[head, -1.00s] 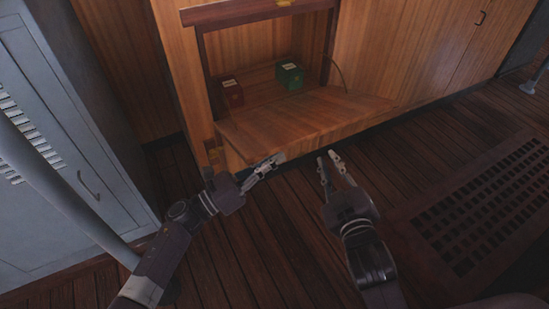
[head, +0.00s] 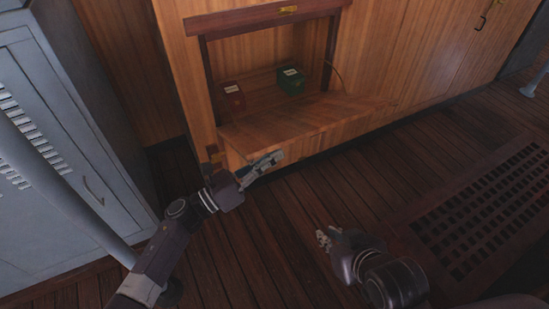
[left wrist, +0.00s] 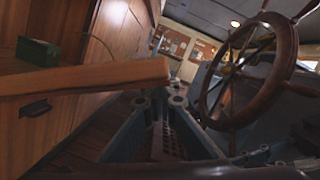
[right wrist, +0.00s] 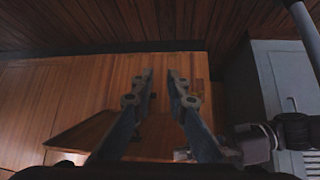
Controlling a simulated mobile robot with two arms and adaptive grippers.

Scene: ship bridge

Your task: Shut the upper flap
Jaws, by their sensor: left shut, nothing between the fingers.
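The upper flap (head: 300,118) is a wooden board folded down and out from the cabinet opening, lying roughly level. In the left wrist view its edge (left wrist: 100,82) crosses on the left. My left gripper (head: 277,156) is shut and empty, just below and in front of the flap's front edge; contact cannot be told. Its fingers also show in the left wrist view (left wrist: 158,105). My right gripper (head: 323,238) is lower and further right, apart from the flap. The right wrist view shows its fingers (right wrist: 160,78) parted and empty, facing the cabinet.
A grey locker (head: 75,150) and pipe are at the left. A dark floor grating (head: 490,205) lies at the right. A ship's wheel (left wrist: 250,70) shows in the left wrist view.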

